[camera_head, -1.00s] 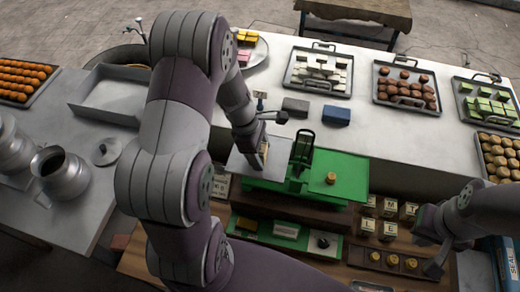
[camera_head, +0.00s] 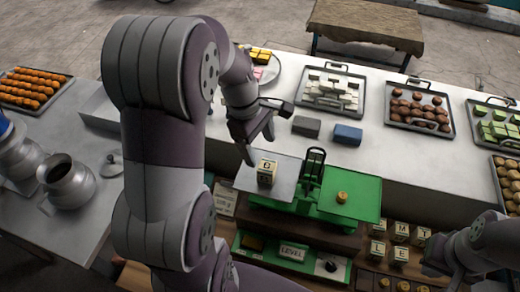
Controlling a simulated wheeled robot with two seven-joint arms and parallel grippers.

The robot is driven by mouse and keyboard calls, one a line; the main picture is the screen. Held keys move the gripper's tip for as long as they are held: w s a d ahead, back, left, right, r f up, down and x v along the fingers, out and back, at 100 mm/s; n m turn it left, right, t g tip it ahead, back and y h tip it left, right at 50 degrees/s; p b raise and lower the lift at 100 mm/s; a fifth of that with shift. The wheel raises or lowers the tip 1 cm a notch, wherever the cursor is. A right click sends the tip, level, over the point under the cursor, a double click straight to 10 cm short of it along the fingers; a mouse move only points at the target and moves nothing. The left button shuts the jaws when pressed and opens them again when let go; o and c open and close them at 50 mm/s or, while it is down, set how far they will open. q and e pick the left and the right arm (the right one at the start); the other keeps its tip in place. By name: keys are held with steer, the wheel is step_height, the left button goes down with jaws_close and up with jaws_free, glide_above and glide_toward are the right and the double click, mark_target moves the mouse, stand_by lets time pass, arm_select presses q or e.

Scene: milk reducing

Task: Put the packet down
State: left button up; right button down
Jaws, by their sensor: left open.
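A small tan packet (camera_head: 267,172) with dark letter marks stands upright on the grey left pan (camera_head: 285,190) of a green balance scale (camera_head: 335,213). A brass weight (camera_head: 341,197) sits on the scale's green right pan (camera_head: 362,194). My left gripper (camera_head: 259,150) is open and empty, just above and behind the packet, and looks apart from it. My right gripper (camera_head: 447,268) is at the lower right, away from the scale; its fingers are too unclear to judge.
A dark block (camera_head: 306,127) and a blue block (camera_head: 347,135) lie on the white counter behind the scale. Trays of sweets (camera_head: 418,106) line the counter's back and right. Several lettered cubes (camera_head: 401,231) and a green panel marked LEVEL (camera_head: 292,252) are in front.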

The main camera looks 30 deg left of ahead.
arm_select(q)
steer(key=s+d+f+m+y, duration=0.2)
steer(key=s+d+f+m, duration=0.2)
steer(key=m, duration=1.3)
steer(key=s+d, duration=0.2)
steer(key=s, duration=0.1)
steer(key=shift+d+m+t+y, duration=0.4)
steer(key=shift+s+d+r, duration=0.1)
steer(key=shift+s, duration=0.1)
steer(key=shift+w, duration=0.1)
